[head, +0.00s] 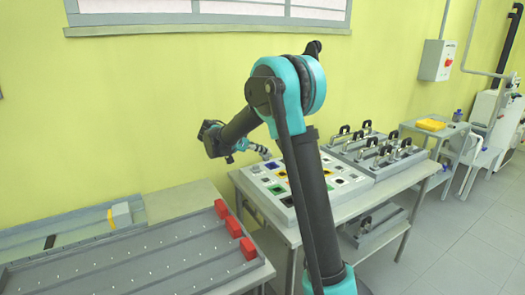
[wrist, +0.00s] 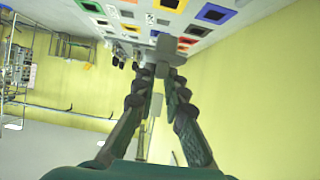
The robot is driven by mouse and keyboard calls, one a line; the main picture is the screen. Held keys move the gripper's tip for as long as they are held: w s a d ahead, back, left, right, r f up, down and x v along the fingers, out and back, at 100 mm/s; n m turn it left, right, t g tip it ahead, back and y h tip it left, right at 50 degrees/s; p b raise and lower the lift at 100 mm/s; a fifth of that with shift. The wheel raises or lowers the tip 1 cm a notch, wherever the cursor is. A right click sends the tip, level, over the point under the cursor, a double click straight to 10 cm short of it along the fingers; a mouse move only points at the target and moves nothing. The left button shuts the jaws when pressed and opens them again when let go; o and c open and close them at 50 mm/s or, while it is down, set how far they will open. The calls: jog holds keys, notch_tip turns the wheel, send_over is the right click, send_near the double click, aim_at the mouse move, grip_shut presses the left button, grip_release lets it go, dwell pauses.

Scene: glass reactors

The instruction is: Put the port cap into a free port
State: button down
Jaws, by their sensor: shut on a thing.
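My gripper (wrist: 160,82) is shut on a grey piece, which I take to be the port cap (wrist: 168,52), with a wide cross-shaped head. In the wrist view the cap shows just in front of the fingertips, close to the port board (wrist: 205,32). I cannot tell whether it touches the board. In the head view my gripper (head: 258,149) is at the board's far left edge, beside the wall. The light grey board (head: 262,204) has rows of square ports framed in several colours; some have dark centres. Part of it is hidden behind my arm.
A grey rack with several black-handled clamps (head: 384,150) stands right of the board. A grey slotted tray with red blocks (head: 228,228) lies at the front left. The yellow wall (head: 150,120) rises close behind the board. Open floor (head: 450,240) shows at the right.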

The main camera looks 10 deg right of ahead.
jog(key=shift+f, duration=5.65)
jog(key=shift+f, duration=0.4)
jog(key=c, duration=1.5)
grip_release()
jog(key=v, duration=1.2)
jog(key=shift+r, duration=0.1)
jog(key=shift+r, duration=3.9)
